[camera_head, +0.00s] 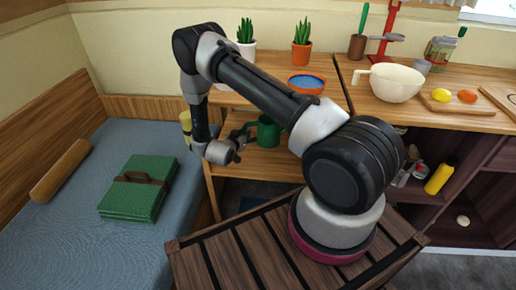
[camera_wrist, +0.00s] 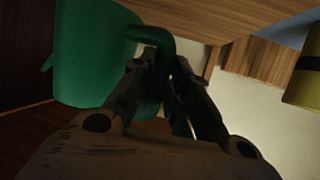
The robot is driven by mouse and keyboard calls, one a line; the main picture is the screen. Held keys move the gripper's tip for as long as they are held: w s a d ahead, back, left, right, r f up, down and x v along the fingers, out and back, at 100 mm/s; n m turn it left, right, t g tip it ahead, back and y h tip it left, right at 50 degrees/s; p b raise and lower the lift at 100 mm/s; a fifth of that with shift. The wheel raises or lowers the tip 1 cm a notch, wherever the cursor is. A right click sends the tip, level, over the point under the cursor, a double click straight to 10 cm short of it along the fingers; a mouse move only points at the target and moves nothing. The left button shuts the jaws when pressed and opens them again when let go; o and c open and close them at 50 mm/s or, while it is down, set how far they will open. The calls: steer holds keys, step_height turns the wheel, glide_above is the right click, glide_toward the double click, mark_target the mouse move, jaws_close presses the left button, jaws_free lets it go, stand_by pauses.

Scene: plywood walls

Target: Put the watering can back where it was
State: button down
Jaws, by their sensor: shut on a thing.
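The green watering can (camera_head: 268,133) is at the opening of the wooden shelf unit, under its top board. My gripper (camera_head: 240,142) reaches it from the left. In the wrist view the can's round body (camera_wrist: 92,55) fills the upper left, and my gripper (camera_wrist: 163,62) is shut on its curved green handle. The fingers hide part of the handle. I cannot tell whether the can rests on the lower shelf (camera_head: 265,165) or hangs just above it.
The unit's top holds two potted plants (camera_head: 302,50) and a blue-filled bowl (camera_head: 306,83). A yellow object (camera_head: 185,123) is left of my forearm. A bed (camera_head: 105,215) with a green folded case (camera_head: 140,190) lies left. A counter with a white bowl (camera_head: 390,83) stands right.

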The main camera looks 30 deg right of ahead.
step_height(320, 180, down, 8)
steer(key=shift+r, duration=0.15)
stand_by(0.4)
steer(key=c, duration=1.3)
jaws_free()
steer(key=shift+f, duration=0.2)
steer(key=shift+c, duration=0.2)
steer(key=shift+r, duration=0.1)
steer(key=shift+s+a+r, duration=0.15)
steer(key=shift+a, duration=0.05)
steer(key=v, duration=1.1)
steer(key=shift+s, duration=0.25)
steer(key=shift+a, duration=0.2)
